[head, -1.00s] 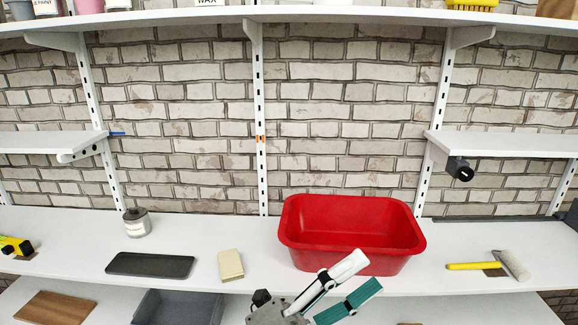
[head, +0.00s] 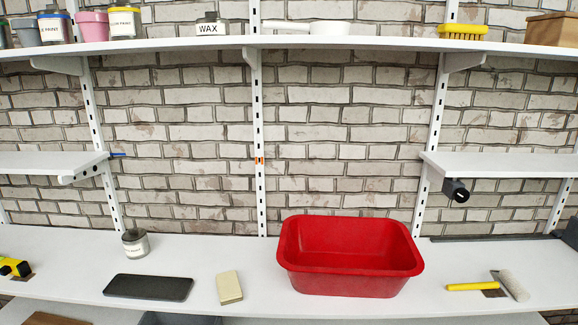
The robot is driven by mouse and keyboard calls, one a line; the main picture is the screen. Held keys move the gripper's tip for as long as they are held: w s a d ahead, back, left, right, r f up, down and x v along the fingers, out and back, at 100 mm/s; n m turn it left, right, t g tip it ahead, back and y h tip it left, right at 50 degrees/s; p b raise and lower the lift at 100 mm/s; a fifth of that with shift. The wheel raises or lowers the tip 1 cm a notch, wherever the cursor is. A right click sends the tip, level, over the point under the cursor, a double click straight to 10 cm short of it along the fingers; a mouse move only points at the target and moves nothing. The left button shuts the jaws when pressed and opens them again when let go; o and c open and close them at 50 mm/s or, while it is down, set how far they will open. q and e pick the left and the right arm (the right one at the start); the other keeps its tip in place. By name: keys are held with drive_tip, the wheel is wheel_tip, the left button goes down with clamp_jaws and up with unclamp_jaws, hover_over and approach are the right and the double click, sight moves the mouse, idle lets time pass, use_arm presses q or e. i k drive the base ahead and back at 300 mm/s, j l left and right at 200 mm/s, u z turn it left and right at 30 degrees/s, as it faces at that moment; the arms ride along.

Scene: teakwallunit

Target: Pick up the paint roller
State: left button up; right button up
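The paint roller lies on the white shelf board at the right, with its yellow handle (head: 470,287) pointing left and its light grey roller head (head: 514,285) at the right end. A small brown patch shows under or behind it, too small to make out. The roller lies to the right of the red tub and apart from it. Neither of my grippers is in view.
A red tub (head: 350,284) stands left of the roller. A tan block (head: 229,287), a dark flat tray (head: 148,287) and a can (head: 135,243) are further left. An upper shelf (head: 320,42) holds paint pots and a yellow brush (head: 463,31). Bare board lies around the roller.

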sight(514, 285)
drive_tip(key=z, duration=1.35)
drive_tip(key=i+l+u, duration=0.1)
drive_tip(key=l, duration=0.2)
drive_tip(key=i+l+u, duration=0.2)
drive_tip(key=i+l, duration=0.15)
drive_tip(key=l, duration=0.25)
drive_tip(key=i+l+u, duration=0.1)
drive_tip(key=l, duration=0.2)
